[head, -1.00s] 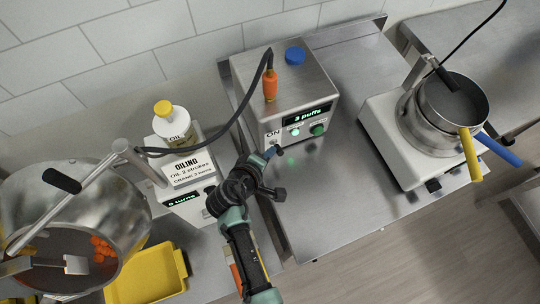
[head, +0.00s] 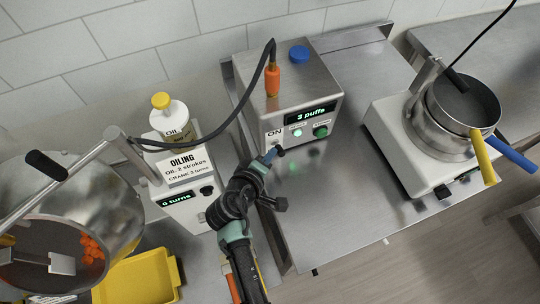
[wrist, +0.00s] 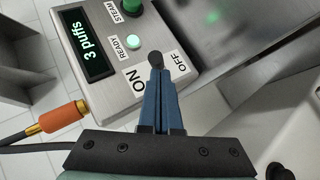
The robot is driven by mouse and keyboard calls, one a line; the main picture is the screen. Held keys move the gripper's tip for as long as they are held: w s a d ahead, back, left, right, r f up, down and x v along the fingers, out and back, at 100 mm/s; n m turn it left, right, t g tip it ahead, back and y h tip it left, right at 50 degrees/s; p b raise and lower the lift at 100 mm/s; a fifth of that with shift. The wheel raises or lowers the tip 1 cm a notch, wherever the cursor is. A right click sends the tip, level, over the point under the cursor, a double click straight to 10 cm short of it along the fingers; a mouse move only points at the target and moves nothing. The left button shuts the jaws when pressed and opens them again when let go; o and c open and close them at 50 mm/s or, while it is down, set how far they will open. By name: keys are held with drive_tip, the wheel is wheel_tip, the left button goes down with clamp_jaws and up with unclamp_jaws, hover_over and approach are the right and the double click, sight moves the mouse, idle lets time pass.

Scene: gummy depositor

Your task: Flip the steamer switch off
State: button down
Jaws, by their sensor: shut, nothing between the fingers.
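The steamer is a steel box (head: 262,92) with a display reading "3 puffs", a lit READY lamp (head: 297,133) and a green STEAM button (head: 320,132). Its switch has a dark round-ended lever (wrist: 155,59) at the front corner, between the ON label (wrist: 134,80) and the OFF label (wrist: 181,63). My gripper (head: 272,154) is shut and empty, its blue fingertips at the lever. In the wrist view the fingers (wrist: 155,78) overlap the lever's lower part. I cannot tell whether they touch it or which way it is set.
An orange-handled plug with a dark cable (head: 272,80) stands on the steamer. The oiling unit (head: 181,172) with its bottle, a yellow tray (head: 140,280) and a steel drum (head: 95,210) are left. A pot on a white base (head: 400,150) is right. Bare steel counter lies between.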

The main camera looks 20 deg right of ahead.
drive_tip(key=b, duration=0.2)
drive_tip(key=f+t+b, duration=0.1)
drive_tip(key=b, duration=0.1)
drive_tip(key=shift+s+d+f+m, duration=0.1)
drive_tip(key=shift+s+f+m, duration=0.1)
drive_tip(key=shift+s+m, duration=0.15)
drive_tip(key=b, duration=0.2)
drive_tip(key=t+b, duration=0.1)
drive_tip(key=b, duration=0.1)
drive_tip(key=shift+s+d+f+m+h+b, duration=0.1)
drive_tip(key=shift+s+f+m+h+b, duration=0.05)
drive_tip(key=shift+f+m+h+b, duration=0.2)
drive_tip(key=shift+f+t+b, duration=0.1)
drive_tip(key=shift+t+b, duration=0.2)
drive_tip(key=shift+b, duration=0.1)
drive_tip(key=f+m+t+b, duration=0.1)
drive_tip(key=t+b, duration=0.1)
drive_tip(key=b, duration=0.6)
drive_tip(key=shift+s+f+h, duration=0.1)
drive_tip(key=shift+f+h, duration=0.15)
drive_tip(key=shift+h, duration=0.1)
drive_tip(key=shift+f+m+b, duration=0.1)
drive_tip(key=shift+m+b, duration=0.2)
drive_tip(key=shift+b, duration=0.6)
drive_tip(key=shift+r, duration=0.2)
